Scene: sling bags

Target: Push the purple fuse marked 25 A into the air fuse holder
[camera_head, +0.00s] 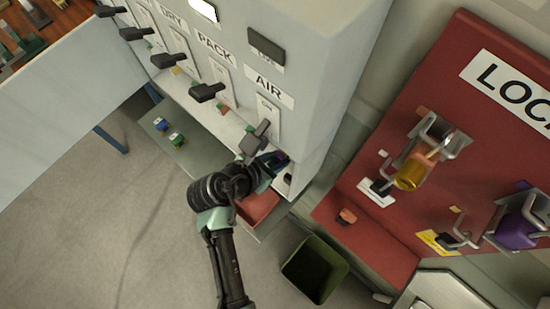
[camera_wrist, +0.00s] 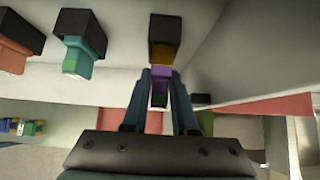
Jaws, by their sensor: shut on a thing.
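My gripper (camera_wrist: 163,86) is shut on a purple fuse (camera_wrist: 161,78), with one finger on each side of it. An orange-yellow piece (camera_wrist: 163,54) lies between the purple part and a black holder (camera_wrist: 165,28); I cannot tell which it belongs to. The fuse is in line with the holder, and its seating depth is unclear. The 25 A marking is not readable. In the head view my gripper (camera_head: 272,162) is under the switch lever (camera_head: 255,138) below the AIR label (camera_head: 269,90), with a little purple (camera_head: 282,157) showing; the air holder is mostly hidden there.
Neighbouring black holders hold a teal fuse (camera_wrist: 80,48) and an orange fuse (camera_wrist: 14,57). Loose fuses (camera_head: 176,139) lie on the shelf at left. A red tray (camera_head: 258,207) sits below my gripper. A green bin (camera_head: 315,270) and red lock board (camera_head: 400,190) stand right.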

